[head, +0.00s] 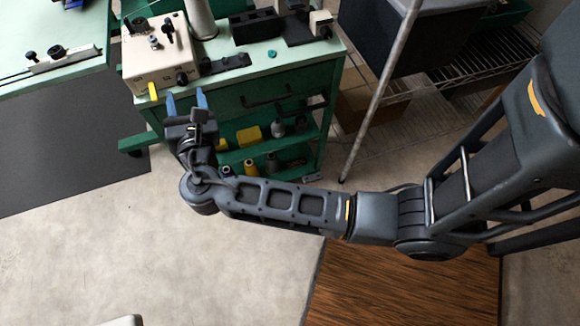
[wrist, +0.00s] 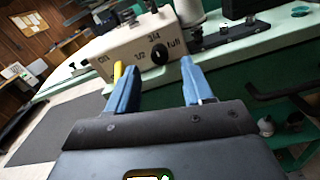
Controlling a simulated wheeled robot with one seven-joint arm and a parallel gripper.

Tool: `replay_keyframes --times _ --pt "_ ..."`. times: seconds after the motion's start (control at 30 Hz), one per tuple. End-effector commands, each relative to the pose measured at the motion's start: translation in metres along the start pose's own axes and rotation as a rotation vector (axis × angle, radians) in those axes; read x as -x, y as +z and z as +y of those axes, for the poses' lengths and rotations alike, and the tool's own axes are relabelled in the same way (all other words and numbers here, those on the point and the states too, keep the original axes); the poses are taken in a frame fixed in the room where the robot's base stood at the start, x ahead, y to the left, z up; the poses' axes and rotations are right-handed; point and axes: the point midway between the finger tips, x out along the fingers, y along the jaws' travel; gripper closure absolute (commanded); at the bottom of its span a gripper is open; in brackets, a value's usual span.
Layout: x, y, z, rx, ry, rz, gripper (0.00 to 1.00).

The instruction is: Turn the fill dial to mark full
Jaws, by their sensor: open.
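The fill dial (wrist: 158,57) is a small black knob on the front of a cream box (wrist: 128,46). Marks reading 1/2, 3/4 and full stand around it, full at its upper right in the wrist view. Which mark the dial points to is too small to tell. In the head view the dial (head: 183,78) is at the box's lower right front. My gripper (head: 186,101) is open and empty, its blue fingers (wrist: 155,80) pointing at the box, apart from the dial. In the wrist view the dial shows between the fingers.
A yellow lever (head: 153,92) sticks out of the box left of the dial; my left finger partly covers it in the wrist view. The box stands on a green cart (head: 262,76) with spools on lower shelves. A grey pole (head: 384,85) leans to the right.

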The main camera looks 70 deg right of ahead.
Motion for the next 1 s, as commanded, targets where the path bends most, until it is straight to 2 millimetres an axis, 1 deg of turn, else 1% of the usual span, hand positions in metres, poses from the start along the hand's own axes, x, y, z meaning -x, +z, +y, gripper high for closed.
replay_keyframes --times 0.03,0.17,0.2,0.37,0.6,0.8,1.0 --pt "0.01 -0.002 0.0 0.001 0.004 0.002 0.49" --pt "0.034 -0.002 0.0 0.0 0.003 0.003 0.49" --pt "0.036 -0.007 -0.007 -0.021 0.008 0.027 0.49" --pt "0.048 -0.026 -0.024 -0.124 0.041 0.13 0.49" --pt "0.072 -0.052 -0.05 -0.298 0.075 0.291 0.49" --pt "0.096 -0.068 -0.071 -0.462 0.084 0.427 0.49" --pt "0.125 -0.077 -0.09 -0.647 0.075 0.565 0.49"
